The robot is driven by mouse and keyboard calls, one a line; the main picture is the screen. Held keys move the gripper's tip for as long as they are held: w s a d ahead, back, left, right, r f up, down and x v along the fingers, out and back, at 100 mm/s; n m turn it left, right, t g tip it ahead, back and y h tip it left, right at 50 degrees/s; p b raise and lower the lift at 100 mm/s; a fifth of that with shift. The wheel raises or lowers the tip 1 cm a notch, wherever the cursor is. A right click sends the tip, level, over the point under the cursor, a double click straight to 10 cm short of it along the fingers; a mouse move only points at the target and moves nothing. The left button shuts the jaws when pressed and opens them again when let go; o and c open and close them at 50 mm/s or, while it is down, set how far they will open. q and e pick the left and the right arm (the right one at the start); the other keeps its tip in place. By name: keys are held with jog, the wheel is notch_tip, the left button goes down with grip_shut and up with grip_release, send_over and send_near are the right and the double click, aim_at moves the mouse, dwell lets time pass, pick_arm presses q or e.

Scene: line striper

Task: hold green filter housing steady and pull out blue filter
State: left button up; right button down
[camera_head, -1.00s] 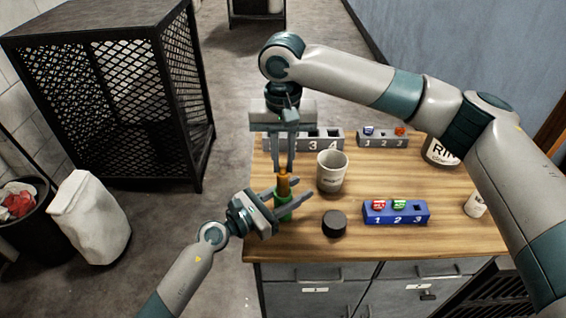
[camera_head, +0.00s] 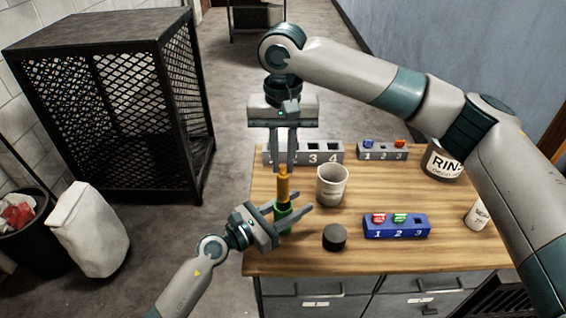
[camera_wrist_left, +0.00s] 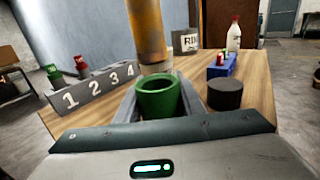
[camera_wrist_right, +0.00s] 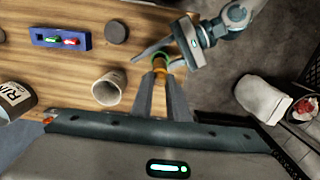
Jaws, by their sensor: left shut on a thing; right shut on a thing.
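The green filter housing (camera_head: 283,220) stands upright near the table's left front edge. My left gripper (camera_head: 284,216) is shut on it from the left. In the left wrist view its open round mouth (camera_wrist_left: 158,95) shows dark inside. The filter looks orange-amber (camera_head: 284,186), not blue. My right gripper (camera_head: 284,170) is shut on its upper part from above. The right wrist view also shows the filter (camera_wrist_right: 160,66) between the fingers.
A mug (camera_head: 332,186) stands close on the right, and a black round cap (camera_head: 334,237) lies right of the housing. A blue numbered rack (camera_head: 397,229) stands further right. Grey numbered racks (camera_head: 325,158) (camera_head: 382,155) and a labelled container (camera_head: 443,160) are behind.

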jog(key=shift+r, duration=0.45)
pick_arm(q)
jog(key=o, duration=1.4)
jog(key=v, duration=1.2)
